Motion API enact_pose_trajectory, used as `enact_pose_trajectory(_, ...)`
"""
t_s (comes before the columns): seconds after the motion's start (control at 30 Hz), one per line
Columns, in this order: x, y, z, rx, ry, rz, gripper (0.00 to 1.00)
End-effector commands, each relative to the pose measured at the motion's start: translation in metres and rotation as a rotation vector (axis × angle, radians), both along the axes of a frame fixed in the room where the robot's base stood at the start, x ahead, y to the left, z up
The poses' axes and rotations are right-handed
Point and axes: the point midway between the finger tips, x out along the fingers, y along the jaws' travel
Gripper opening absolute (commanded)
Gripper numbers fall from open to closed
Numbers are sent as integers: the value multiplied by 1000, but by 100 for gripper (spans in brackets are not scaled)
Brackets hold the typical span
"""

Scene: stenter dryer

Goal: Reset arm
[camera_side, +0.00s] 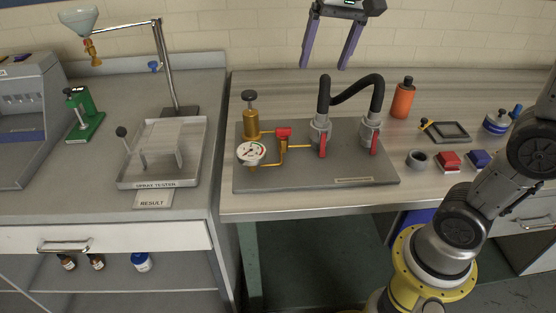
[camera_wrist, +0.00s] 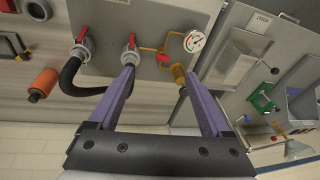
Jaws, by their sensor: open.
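My gripper (camera_side: 332,58) hangs high at the back of the bench in the side view, above and behind the hose rig. Its two purple fingers point down and are spread wide with nothing between them. In the wrist view my gripper (camera_wrist: 158,90) shows both fingers apart over the rig, clear of it as far as I can tell. My arm comes up from the yellow base at the lower right.
A grey plate (camera_side: 375,180) carries a gauge (camera_side: 251,153), a brass pump (camera_side: 250,123), red-handled valves and a black hose (camera_side: 352,92). An orange bottle (camera_side: 403,99) stands to its right. The spray tester tray (camera_side: 165,182) is on the left bench. The bench front is bare.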

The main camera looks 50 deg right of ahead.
Motion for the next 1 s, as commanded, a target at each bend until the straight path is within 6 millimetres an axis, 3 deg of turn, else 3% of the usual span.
enact_pose_trajectory(0.03,-23,3,2,-9,-32,35,82)
enact_pose_trajectory(0.17,-71,9,-8,-40,-101,141,82)
enact_pose_trajectory(0.3,-119,14,-35,-87,-170,273,82)
enact_pose_trajectory(0.43,-150,16,-69,-135,-213,397,82)
enact_pose_trajectory(0.63,-169,16,-115,-196,-212,561,82)
enact_pose_trajectory(1.0,-163,16,-113,-231,-235,630,82)
